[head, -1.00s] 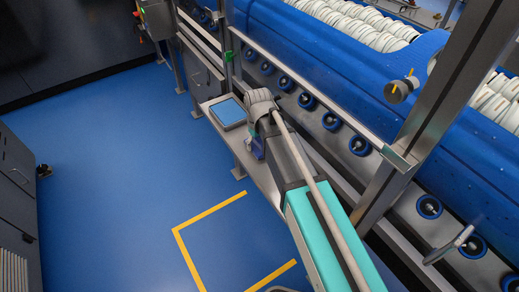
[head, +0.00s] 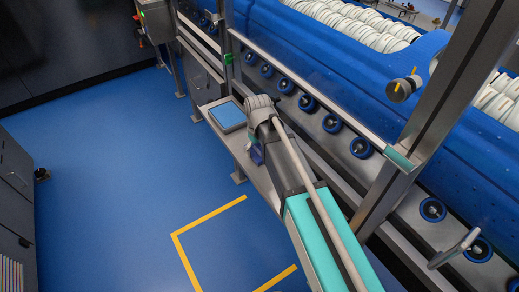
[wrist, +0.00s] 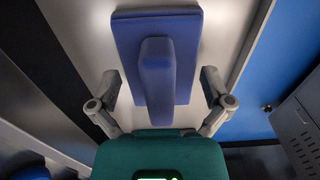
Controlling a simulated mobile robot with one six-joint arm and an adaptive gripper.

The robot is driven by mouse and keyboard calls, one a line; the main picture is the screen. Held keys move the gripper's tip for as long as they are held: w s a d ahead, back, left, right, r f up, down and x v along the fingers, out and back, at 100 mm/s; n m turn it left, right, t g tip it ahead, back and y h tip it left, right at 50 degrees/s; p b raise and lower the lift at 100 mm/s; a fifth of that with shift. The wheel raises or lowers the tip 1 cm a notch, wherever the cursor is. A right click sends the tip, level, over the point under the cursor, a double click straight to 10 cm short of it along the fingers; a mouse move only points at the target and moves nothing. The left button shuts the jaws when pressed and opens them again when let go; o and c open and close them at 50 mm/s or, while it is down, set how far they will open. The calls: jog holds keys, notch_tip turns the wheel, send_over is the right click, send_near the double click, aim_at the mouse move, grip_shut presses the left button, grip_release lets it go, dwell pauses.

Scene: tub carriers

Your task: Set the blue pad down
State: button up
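The blue pad (wrist: 184,28) is a flat rectangular block with a raised rounded grip along its middle. In the wrist view it lies against the pale grey shelf surface. My gripper (wrist: 161,84) is open, with one finger on each side of the pad's grip and a gap on both sides. In the head view a bit of the blue pad (head: 257,154) shows beneath my wrist, over the narrow shelf (head: 266,187). My arm hides most of it there, and the fingertips are hard to make out.
A shallow grey tray with a light blue inside (head: 229,115) lies on the shelf beyond my wrist. The large blue machine with white rolls (head: 365,85) and a steel post (head: 420,140) stand close on the right. The blue floor (head: 120,170) at left is clear.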

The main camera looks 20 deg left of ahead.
jog(key=shift+r, duration=0.1)
notch_tip(320, 180, up, 12)
jog(key=p, duration=1.2)
dwell(0.3)
dwell(1.0)
